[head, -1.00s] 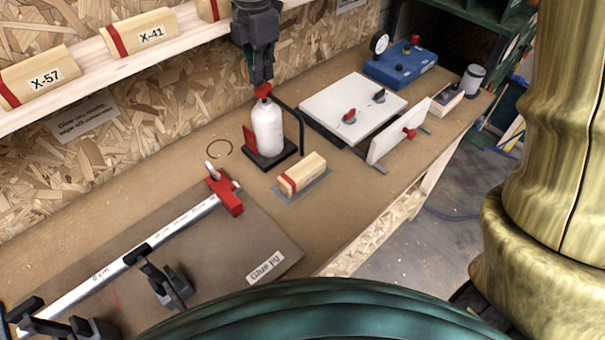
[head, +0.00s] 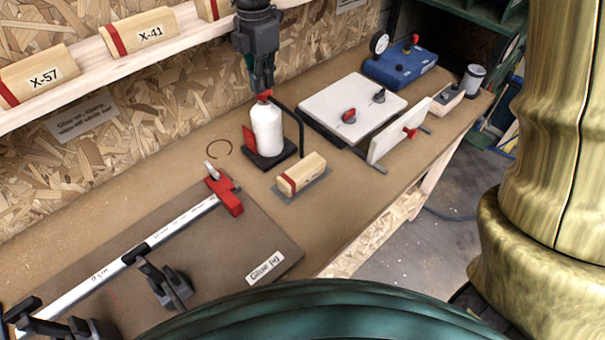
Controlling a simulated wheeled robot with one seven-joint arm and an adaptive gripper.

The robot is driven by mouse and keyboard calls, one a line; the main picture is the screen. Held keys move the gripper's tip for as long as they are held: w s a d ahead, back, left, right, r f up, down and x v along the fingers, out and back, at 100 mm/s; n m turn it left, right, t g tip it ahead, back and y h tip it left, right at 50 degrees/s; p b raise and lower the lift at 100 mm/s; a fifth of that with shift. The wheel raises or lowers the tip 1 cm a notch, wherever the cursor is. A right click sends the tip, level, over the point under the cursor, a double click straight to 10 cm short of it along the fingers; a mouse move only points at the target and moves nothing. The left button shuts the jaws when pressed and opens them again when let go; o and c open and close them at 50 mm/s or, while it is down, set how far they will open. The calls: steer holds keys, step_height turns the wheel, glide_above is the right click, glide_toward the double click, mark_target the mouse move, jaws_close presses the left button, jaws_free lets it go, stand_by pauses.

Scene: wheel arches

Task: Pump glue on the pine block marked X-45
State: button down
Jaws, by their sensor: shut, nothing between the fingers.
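A white glue bottle (head: 267,130) with a red pump top (head: 264,97) stands upright on a black base (head: 271,158). My gripper (head: 263,90) is shut and empty, pointing down, with its fingertips at the pump top and seemingly touching it. A pine block (head: 302,174) with a red band lies on a grey plate (head: 317,187) just in front of the bottle.
Blocks X-57 (head: 38,77) and X-41 (head: 143,35) sit on a shelf (head: 83,72) at the back left. A glue jig (head: 225,262) with a clamp (head: 160,233) lies front left. A white panel (head: 352,104) and a blue device (head: 400,66) stand to the right.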

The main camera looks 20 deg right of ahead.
steer(key=shift+f, duration=0.35)
steer(key=shift+r, duration=0.1)
step_height(320, 180, up, 9)
steer(key=p, duration=0.9)
stand_by(0.7)
stand_by(0.5)
